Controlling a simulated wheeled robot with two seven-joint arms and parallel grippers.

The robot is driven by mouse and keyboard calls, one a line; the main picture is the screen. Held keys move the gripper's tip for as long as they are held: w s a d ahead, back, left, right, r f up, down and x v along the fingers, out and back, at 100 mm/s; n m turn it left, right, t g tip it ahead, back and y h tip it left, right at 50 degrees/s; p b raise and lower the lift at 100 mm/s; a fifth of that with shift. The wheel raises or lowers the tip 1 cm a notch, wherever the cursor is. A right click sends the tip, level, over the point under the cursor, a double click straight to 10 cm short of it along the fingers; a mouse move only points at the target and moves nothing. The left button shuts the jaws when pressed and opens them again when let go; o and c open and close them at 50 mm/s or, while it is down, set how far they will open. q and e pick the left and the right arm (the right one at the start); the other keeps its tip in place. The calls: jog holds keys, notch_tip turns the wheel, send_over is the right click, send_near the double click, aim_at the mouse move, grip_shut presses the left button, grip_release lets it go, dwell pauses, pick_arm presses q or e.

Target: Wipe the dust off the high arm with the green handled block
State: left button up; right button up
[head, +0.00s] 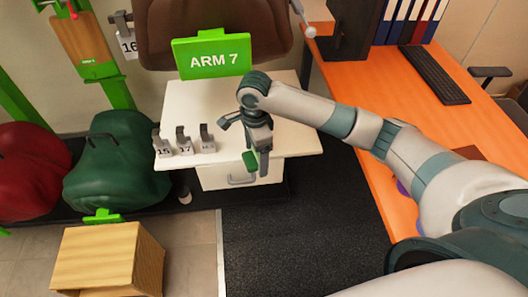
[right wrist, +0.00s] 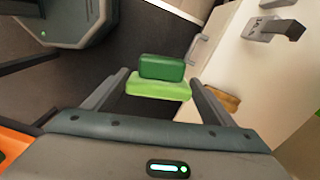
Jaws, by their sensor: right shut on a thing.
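My right gripper (head: 258,152) is shut on the green handled block (head: 250,161), held above the front edge of the white cabinet. In the right wrist view, the block (right wrist: 158,90) shows a light green part and a dark green part between the fingers. A wooden board (head: 82,45) on a green upright stands at the upper left, apart from the gripper. I cannot tell whether this is the high arm, and no dust can be made out. My left gripper is not in view.
Grey numbered clips (head: 184,143) stand on the white cabinet (head: 270,150). A green ARM 7 sign (head: 212,54) stands behind, before a brown saddle (head: 165,35). Green (head: 117,165) and red saddles are at left, a wooden box (head: 95,262) below. An orange desk (head: 365,75) is at right.

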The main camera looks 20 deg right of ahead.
jog(key=s+a+r+n, duration=0.2)
jog(key=a+r+n, duration=0.75)
jog(key=r, duration=0.45)
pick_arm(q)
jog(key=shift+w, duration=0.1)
pick_arm(e)
jog(key=s+a+r+n, duration=0.3)
jog(key=s+r+n, duration=0.3)
jog(key=r+n, duration=0.3)
notch_tip(320, 180, up, 2)
jog(key=shift+s+a+r, duration=0.1)
jog(key=shift+s+a, duration=0.15)
jog(key=shift+s, duration=0.1)
